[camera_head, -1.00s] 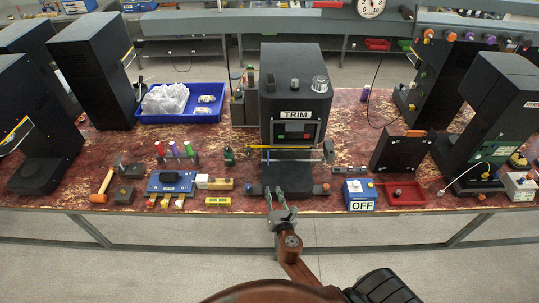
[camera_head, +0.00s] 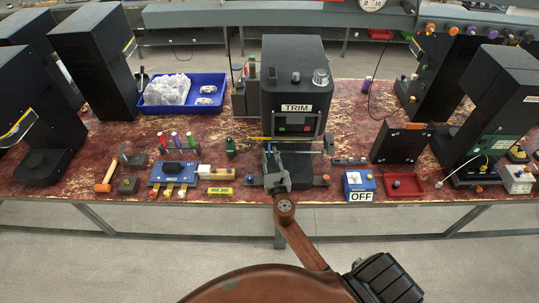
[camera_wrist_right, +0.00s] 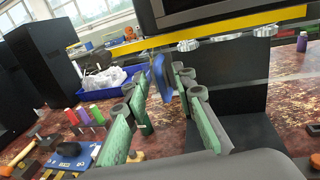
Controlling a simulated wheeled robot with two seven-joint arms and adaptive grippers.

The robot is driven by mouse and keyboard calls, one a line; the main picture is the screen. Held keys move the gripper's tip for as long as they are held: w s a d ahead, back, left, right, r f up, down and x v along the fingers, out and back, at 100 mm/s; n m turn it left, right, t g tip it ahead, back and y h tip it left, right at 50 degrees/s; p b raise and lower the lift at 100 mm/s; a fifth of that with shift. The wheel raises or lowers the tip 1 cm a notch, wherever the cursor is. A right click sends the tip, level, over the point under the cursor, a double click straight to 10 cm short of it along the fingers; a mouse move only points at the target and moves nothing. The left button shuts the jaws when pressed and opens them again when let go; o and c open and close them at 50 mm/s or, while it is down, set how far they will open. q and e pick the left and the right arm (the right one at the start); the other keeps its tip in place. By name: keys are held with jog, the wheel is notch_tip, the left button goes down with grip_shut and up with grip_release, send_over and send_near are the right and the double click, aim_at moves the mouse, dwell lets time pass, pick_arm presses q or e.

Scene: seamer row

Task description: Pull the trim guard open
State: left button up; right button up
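The black trim machine (camera_head: 292,75), labelled TRIM, stands in the middle of the bench. A low bar with yellow on it (camera_head: 258,139) crosses its front below the dark opening; I take it as part of the trim guard. In the right wrist view a yellow strip (camera_wrist_right: 225,27) and grey rail cross above my fingers. A blue upright piece (camera_wrist_right: 161,78), perhaps the guard's handle, shows between the fingertips; contact is not clear. My right gripper (camera_head: 270,152) is in front of the machine, its green-padded fingers (camera_wrist_right: 163,92) apart. My left gripper is not in view.
A blue bin (camera_head: 222,103) with a clear bag stands left of the machine. A blue fixture (camera_head: 173,175) lies at front left. A blue OFF switch box (camera_head: 358,183) and a red tray (camera_head: 417,188) are at front right. A black panel (camera_head: 399,143) stands behind the tray.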

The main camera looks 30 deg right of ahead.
grip_shut()
dwell(0.7)
